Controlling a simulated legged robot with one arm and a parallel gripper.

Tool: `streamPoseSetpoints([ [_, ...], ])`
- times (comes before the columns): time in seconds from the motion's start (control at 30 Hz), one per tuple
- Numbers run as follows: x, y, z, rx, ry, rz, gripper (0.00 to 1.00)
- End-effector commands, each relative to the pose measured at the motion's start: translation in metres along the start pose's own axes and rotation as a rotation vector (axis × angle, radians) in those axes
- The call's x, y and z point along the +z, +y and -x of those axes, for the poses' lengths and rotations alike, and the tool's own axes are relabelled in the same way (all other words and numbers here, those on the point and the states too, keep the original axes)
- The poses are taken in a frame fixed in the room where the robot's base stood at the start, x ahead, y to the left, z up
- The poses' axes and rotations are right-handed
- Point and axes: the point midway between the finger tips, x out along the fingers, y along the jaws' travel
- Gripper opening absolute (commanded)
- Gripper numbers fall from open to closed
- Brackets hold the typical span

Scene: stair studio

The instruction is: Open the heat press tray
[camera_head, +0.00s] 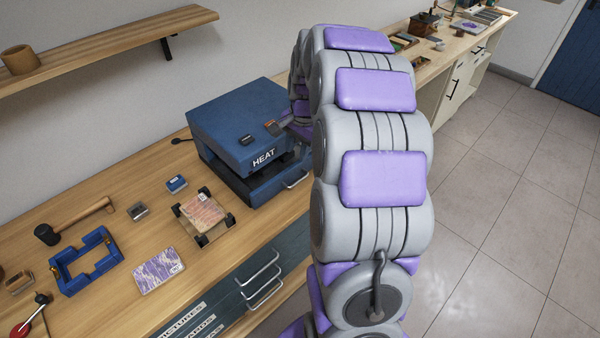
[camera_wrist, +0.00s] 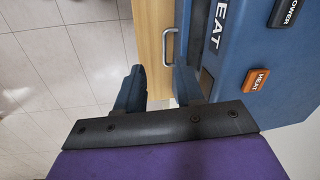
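The heat press (camera_head: 225,125) is a blue box marked HEAT on the wooden bench. Its tray front sits low under the lid, with a silver handle (camera_head: 297,179). In the wrist view the press body (camera_wrist: 250,90) fills the right, and the silver handle (camera_wrist: 166,48) shows just beyond my fingertips. My gripper (camera_wrist: 158,76) is open and empty, its two dark fingers apart. The handle appears ahead of the gap between them; no contact shows.
An orange HEAT button (camera_wrist: 257,80) and a dark POWER button (camera_wrist: 286,14) are on the press. A wooden jig (camera_head: 204,215), a patterned card (camera_head: 158,271), a blue frame (camera_head: 86,262) and a mallet (camera_head: 75,222) lie left on the bench. Drawers with handles (camera_head: 262,280) are below. Tiled floor is clear at right.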

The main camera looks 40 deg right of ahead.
Motion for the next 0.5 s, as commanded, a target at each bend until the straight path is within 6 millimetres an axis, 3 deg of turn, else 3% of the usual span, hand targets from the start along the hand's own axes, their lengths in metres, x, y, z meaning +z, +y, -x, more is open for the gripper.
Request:
streamPoseSetpoints([
  [0.03, -0.016, 0.0, -0.001, -0.007, 0.008, -0.045, 0.37],
  [0.1, -0.03, 0.001, -0.004, -0.014, 0.018, -0.093, 0.37],
  [0.2, -0.041, 0.002, -0.008, -0.019, 0.025, -0.132, 0.37],
  [0.37, -0.046, 0.002, -0.02, -0.021, 0.027, -0.146, 0.37],
  [0.5, -0.049, 0.002, -0.042, -0.022, 0.026, -0.144, 0.37],
])
